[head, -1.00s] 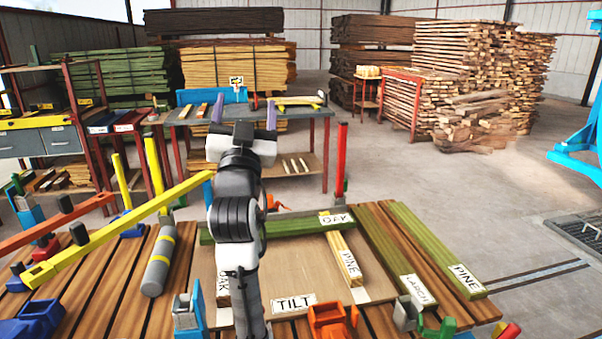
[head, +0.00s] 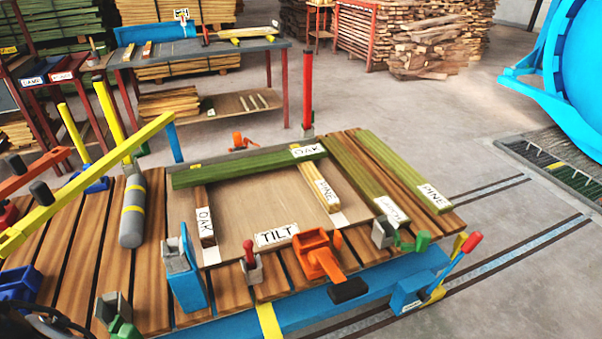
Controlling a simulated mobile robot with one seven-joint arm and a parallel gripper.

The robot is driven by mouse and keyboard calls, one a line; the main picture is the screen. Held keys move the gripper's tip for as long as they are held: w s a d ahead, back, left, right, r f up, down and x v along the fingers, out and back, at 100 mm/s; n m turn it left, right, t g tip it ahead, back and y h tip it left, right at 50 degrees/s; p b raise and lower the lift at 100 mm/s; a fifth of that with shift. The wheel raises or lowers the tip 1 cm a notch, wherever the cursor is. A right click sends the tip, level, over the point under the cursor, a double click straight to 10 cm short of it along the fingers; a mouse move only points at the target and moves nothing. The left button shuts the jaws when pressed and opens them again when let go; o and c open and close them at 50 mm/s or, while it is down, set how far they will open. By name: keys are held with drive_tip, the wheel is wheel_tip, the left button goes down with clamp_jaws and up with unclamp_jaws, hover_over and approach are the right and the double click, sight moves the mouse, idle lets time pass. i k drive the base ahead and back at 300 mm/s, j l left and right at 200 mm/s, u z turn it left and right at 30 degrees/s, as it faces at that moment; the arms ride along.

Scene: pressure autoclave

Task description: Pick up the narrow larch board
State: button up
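The larch board (head: 356,174) is a green board lying flat on the slatted table, at the right of the tilt frame. Its near end carries a white label (head: 392,211), partly hidden by a grey clamp block (head: 383,232). A wider-spaced green pine board (head: 400,170) lies to its right, with a strip of brown table slat between them. My gripper is not in view; only a dark rounded part, probably of my arm, shows at the bottom left corner.
A green oak board (head: 245,166), a short oak piece (head: 204,215) and a pine piece (head: 318,186) border the tilt panel (head: 265,205). An orange clamp (head: 318,255) and a red post (head: 307,90) stand nearby.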

sight(378, 198)
drive_tip(key=l+u, duration=0.15)
drive_tip(key=u, duration=0.35)
drive_tip(key=l+u, duration=0.2)
drive_tip(key=u, duration=0.25)
drive_tip(key=l, duration=1.1)
drive_tip(key=i+l, duration=0.45)
